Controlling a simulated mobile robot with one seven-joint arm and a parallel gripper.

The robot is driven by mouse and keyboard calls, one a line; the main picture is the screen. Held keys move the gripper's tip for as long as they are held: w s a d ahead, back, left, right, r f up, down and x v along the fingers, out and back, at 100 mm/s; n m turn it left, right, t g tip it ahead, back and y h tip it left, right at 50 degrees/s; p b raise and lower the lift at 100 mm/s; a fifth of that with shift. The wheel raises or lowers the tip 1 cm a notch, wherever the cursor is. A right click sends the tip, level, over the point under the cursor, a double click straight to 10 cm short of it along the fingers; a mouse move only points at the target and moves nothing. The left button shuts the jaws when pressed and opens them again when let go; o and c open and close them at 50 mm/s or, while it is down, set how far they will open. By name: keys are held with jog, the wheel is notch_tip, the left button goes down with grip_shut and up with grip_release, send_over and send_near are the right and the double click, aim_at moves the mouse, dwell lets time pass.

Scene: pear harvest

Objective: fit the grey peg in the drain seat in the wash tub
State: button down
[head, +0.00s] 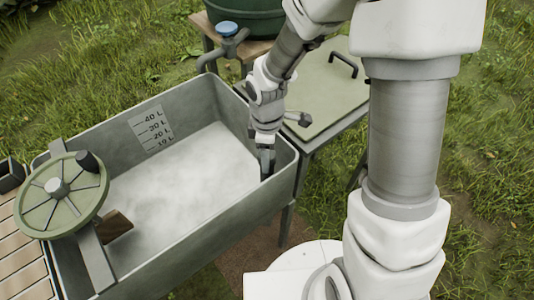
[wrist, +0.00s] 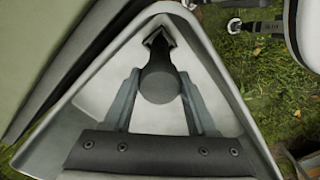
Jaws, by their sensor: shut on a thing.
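The grey wash tub (head: 190,240) fills the left and middle of the head view, with a pale bottom and a volume scale on its far wall. My gripper (head: 266,160) reaches down into the tub's right corner. In the wrist view my gripper (wrist: 158,88) is shut on the dark grey peg (wrist: 160,85), its round end towards the camera between the two fingers. Beyond the peg, in the tub's corner, is a dark angular shape (wrist: 160,40); I cannot tell whether it is the drain seat. The peg's far end is hidden, so whether it touches anything is unclear.
The tub's walls rise close around my gripper. A tap with a blue knob (head: 228,29) stands over the far rim. A green spoked wheel (head: 45,212) and a brown block (head: 113,226) are at the left. A green-topped table (head: 325,85) stands behind on grass.

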jog(key=shift+f, duration=0.2)
grip_release()
dwell(0.4)
jog(key=shift+r, duration=0.15)
jog(key=shift+r+p, duration=2.6)
jog(key=shift+r, duration=0.25)
